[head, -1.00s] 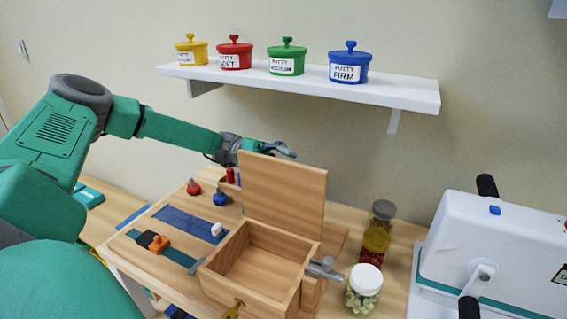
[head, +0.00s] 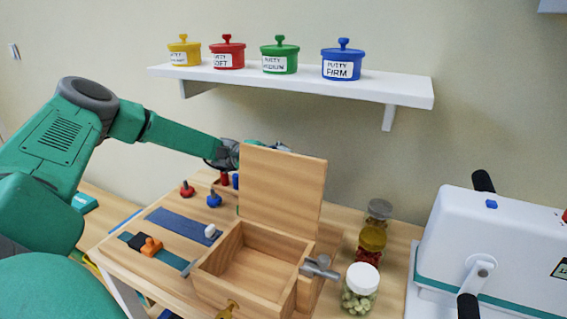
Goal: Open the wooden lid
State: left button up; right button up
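The wooden lid (head: 282,188) stands upright, raised at the back of the wooden box (head: 228,287). The box is open at the top and its inside looks empty. My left arm reaches in from the left, and my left gripper (head: 277,147) is behind the lid. Only a little of it shows above the lid's top edge, so its fingers are mostly hidden. I cannot tell whether it touches the lid. My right gripper is not in view.
The box sits on a wooden board with red knobs (head: 187,189), blue knobs and straps. A grey metal handle (head: 320,268) sticks out at the box's right. Jars (head: 360,290) stand close by on the right, beside a white machine (head: 490,245). A shelf (head: 300,83) with putty pots hangs above.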

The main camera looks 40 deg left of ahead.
pick_arm(q)
jog(key=shift+a, duration=0.1)
jog(key=v, duration=1.2)
jog(key=shift+f, duration=0.15)
dwell(0.4)
